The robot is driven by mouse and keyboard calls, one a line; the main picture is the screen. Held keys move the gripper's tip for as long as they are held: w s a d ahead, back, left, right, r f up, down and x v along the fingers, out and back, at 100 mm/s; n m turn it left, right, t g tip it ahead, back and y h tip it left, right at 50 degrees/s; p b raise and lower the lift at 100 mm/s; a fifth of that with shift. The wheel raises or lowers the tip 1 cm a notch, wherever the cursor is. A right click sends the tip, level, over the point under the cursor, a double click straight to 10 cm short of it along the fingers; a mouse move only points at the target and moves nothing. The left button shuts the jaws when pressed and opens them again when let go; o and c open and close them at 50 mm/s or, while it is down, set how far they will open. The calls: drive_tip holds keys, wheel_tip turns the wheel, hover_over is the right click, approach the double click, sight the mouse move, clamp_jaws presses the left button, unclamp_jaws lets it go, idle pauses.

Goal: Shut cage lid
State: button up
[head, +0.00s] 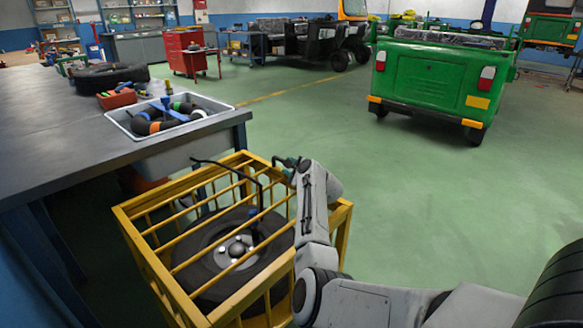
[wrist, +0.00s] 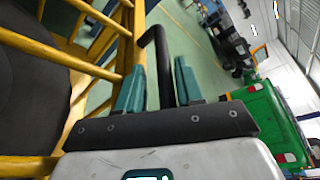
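The yellow cage (head: 168,272) stands on the floor beside the workbench, with a wheel (head: 205,258) inside. Yellow bars cross over the wheel at the cage's top; I cannot tell whether the lid lies fully flat on the rim. A thin black bent bar (head: 228,166) rises above the cage top. My gripper (head: 284,162) is at the cage's far right side. In the wrist view, its teal fingers (wrist: 158,88) are apart, with a black bent bar (wrist: 163,62) showing between them. I see no clear contact between them. Yellow bars (wrist: 60,48) are to the left.
A dark workbench (head: 60,130) is at the left, with a grey bin of parts (head: 190,128) at its corner. A green vehicle (head: 430,82) stands at the back right. A red tool cabinet (head: 188,52) is farther back. The green floor right of the cage is clear.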

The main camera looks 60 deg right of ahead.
drive_tip(key=shift+s+f, duration=0.15)
drive_tip(key=shift+f, duration=0.2)
drive_tip(key=p+v, duration=0.3)
drive_tip(key=v, duration=0.7)
drive_tip(key=shift+s+a+r, duration=0.2)
drive_tip(key=shift+r, duration=0.15)
drive_tip(key=shift+r, duration=0.1)
